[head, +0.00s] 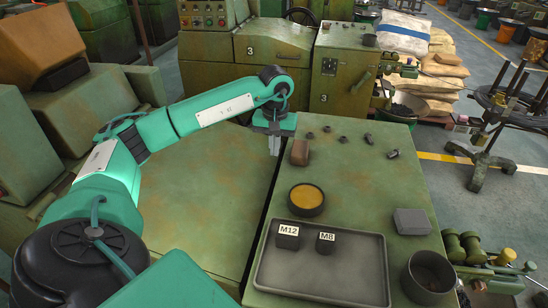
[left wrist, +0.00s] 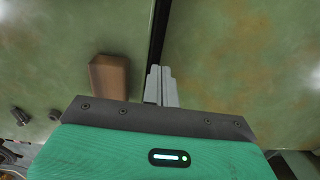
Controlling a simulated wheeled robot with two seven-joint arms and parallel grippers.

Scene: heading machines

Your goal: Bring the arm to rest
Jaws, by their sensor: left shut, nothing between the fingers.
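My left arm (head: 215,105) is teal and reaches in from the left of the head view, over a worn green machine top. Its left gripper (head: 274,147) hangs down at the left edge of the green table, near the gap between table and machine top. In the left wrist view the grey fingers (left wrist: 161,86) are together with nothing between them. A brown block (head: 300,152) lies on the table just right of the gripper; it also shows in the left wrist view (left wrist: 110,76). My right gripper is in neither view.
A grey tray (head: 320,275) holds two dark blocks labelled M12 (head: 288,236) and M8 (head: 325,243). An orange-filled bowl (head: 306,199), a grey block (head: 411,221), a dark cup (head: 428,276) and several small dark parts are on the table. Green machines (head: 273,50) stand behind.

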